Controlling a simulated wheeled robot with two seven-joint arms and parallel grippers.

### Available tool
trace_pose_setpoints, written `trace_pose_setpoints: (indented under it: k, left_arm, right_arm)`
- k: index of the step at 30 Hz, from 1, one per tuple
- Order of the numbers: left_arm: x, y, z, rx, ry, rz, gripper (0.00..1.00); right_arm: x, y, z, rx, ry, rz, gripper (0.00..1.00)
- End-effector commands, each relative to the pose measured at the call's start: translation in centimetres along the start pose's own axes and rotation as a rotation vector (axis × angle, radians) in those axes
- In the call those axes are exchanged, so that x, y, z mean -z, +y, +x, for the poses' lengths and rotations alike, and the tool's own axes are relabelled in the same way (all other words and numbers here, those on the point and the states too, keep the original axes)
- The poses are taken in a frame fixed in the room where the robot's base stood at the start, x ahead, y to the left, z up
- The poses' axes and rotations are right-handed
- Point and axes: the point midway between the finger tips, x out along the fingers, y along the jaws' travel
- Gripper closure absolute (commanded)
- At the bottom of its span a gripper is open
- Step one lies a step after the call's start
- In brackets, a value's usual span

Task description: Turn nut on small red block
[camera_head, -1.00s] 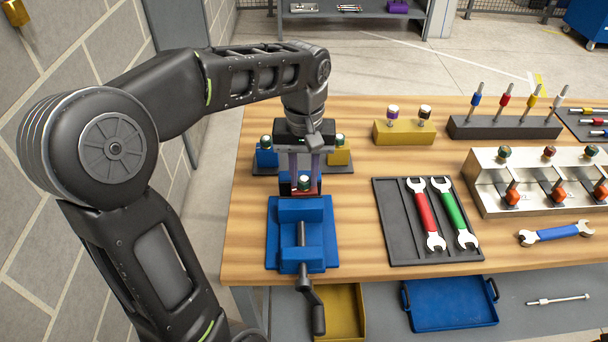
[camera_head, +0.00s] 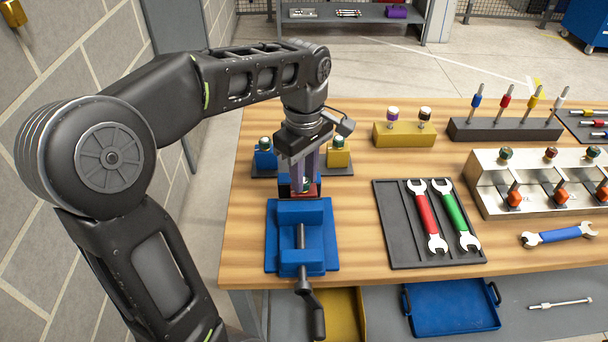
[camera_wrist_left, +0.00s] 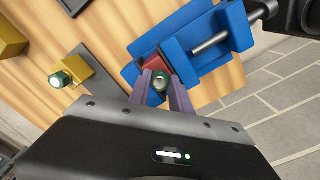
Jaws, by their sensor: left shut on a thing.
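The small red block (camera_head: 313,190) is clamped in the jaws of the blue vise (camera_head: 302,232) near the table's left side. In the left wrist view the red block (camera_wrist_left: 153,64) shows beside the blue vise body (camera_wrist_left: 190,40). A green nut on a silver stud (camera_wrist_left: 159,82) sits at the block, between my fingers. My left gripper (camera_head: 303,180) comes down from above and is shut on the nut. Its fingers hide much of the nut in the head view. In the left wrist view my left gripper (camera_wrist_left: 162,92) grips it from both sides. My right gripper is not in view.
A blue block (camera_head: 265,159) and a yellow block (camera_head: 338,157) with nuts stand behind the vise. A dark tray (camera_head: 400,250) with red and green wrenches lies to the right. The vise handle (camera_head: 312,300) hangs over the front edge. Bare wood lies between vise and tray.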

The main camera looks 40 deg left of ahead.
Motion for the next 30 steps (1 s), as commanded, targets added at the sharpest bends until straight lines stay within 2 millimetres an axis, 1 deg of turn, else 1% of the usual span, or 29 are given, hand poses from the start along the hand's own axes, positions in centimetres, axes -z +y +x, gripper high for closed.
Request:
trace_pose_setpoints:
  k: [6, 18, 19, 26, 30]
  left_arm:
    - [0.03, 0.04, -0.05, -0.002, 0.001, -0.051, 1.00]
    - [0.03, 0.04, -0.06, -0.002, 0.001, -0.058, 1.00]
    - [0.03, 0.04, -0.06, -0.002, 0.001, -0.058, 0.73]
    - [0.01, 0.02, -0.03, -0.001, 0.000, -0.057, 0.54]
    - [0.00, 0.02, -0.02, -0.001, 0.000, -0.056, 0.53]
  right_arm:
    - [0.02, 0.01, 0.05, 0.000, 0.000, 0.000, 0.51]
    - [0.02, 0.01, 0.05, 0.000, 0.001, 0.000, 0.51]
    - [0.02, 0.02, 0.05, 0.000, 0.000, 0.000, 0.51]
    - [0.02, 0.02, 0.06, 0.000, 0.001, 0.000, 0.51]
    - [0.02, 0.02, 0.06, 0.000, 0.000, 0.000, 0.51]
